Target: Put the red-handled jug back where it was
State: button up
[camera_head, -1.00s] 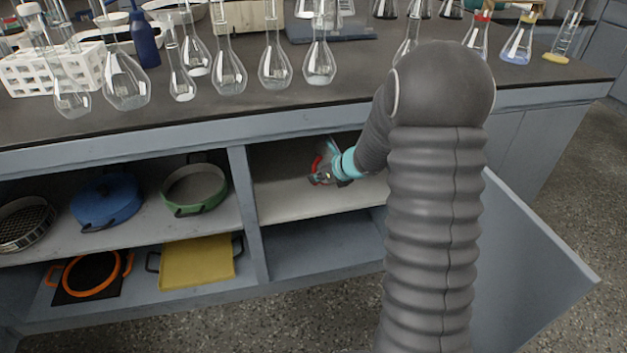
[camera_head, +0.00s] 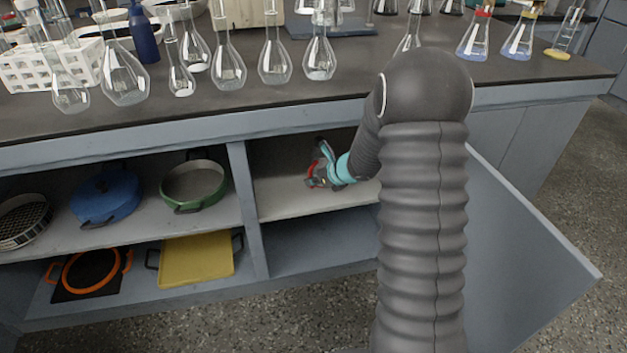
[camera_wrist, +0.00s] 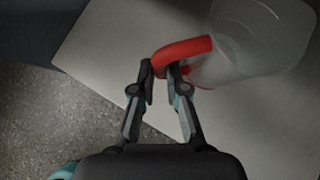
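The jug (camera_wrist: 258,38) is clear, with a red handle (camera_wrist: 185,54). In the wrist view it is at the upper right, over the pale shelf. My gripper (camera_wrist: 161,72) has its two fingers on either side of the handle, close against it, and looks shut on it. In the head view my gripper (camera_head: 321,172) is inside the right upper compartment of the bench, with the red handle (camera_head: 311,177) at its tips. The jug's clear body is hard to make out there. Whether its base touches the shelf I cannot tell.
The upper shelf (camera_head: 283,203) around the jug looks bare. A divider (camera_head: 247,205) separates it from a green pan (camera_head: 193,187) and a blue pot (camera_head: 106,198). An open door (camera_head: 530,245) stands at the right. Several glass flasks line the benchtop edge above.

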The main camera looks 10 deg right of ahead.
jog(key=o, duration=0.3)
jog(key=shift+o, duration=0.2)
jog(key=shift+r, duration=0.1)
jog(key=v, duration=0.7)
jog(key=shift+s+r+p, duration=0.15)
jog(key=shift+r+p, duration=0.05)
jog(key=shift+p, duration=0.2)
jog(key=shift+d, duration=0.1)
